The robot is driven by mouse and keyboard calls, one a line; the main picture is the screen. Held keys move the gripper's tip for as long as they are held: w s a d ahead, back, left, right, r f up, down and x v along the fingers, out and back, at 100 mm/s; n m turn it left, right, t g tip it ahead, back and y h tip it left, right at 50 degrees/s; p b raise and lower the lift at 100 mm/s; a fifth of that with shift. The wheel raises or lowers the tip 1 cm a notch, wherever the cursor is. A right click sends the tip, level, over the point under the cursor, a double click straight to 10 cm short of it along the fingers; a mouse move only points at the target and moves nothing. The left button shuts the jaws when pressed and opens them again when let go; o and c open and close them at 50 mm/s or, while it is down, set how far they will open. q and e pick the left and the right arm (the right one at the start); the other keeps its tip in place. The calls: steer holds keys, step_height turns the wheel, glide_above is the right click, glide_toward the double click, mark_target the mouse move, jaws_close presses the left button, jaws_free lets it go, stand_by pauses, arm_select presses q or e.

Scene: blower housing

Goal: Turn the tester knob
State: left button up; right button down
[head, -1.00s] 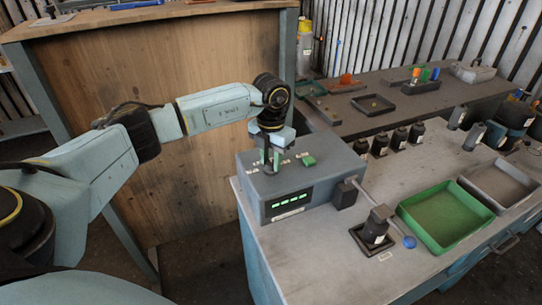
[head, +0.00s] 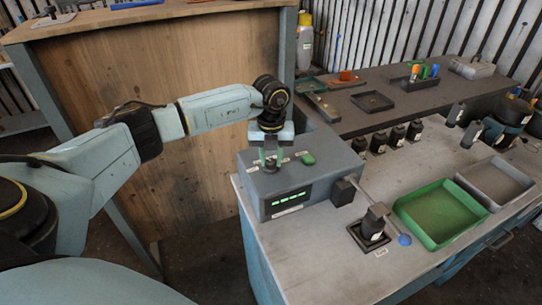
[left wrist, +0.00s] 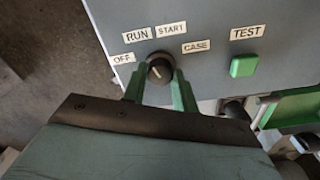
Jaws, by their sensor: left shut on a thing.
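The tester (head: 315,174) is a grey box with a lit green display, standing on the near left corner of the bench. Its round black knob (left wrist: 160,68) is on the top face, below the RUN and START labels, with OFF to the left and CASE to the right. A pale mark shows on the knob, but its exact heading is hard to tell. My left gripper (head: 270,161) points down from above, its two green fingers shut on either side of the knob. A green TEST button (left wrist: 243,66) is to the right, untouched. My right gripper is out of view.
A green tray (head: 440,239) and a grey tray (head: 520,200) lie farther right. Several black parts stand behind.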

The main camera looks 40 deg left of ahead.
mark_target(271, 161)
arm_select(q)
steer(key=shift+w+r, duration=0.1)
steer(key=shift+r, duration=0.05)
steer(key=o, duration=1)
step_height(271, 161, up, 13)
steer(key=shift+r+b, duration=0.15)
steer(key=shift+b, duration=0.4)
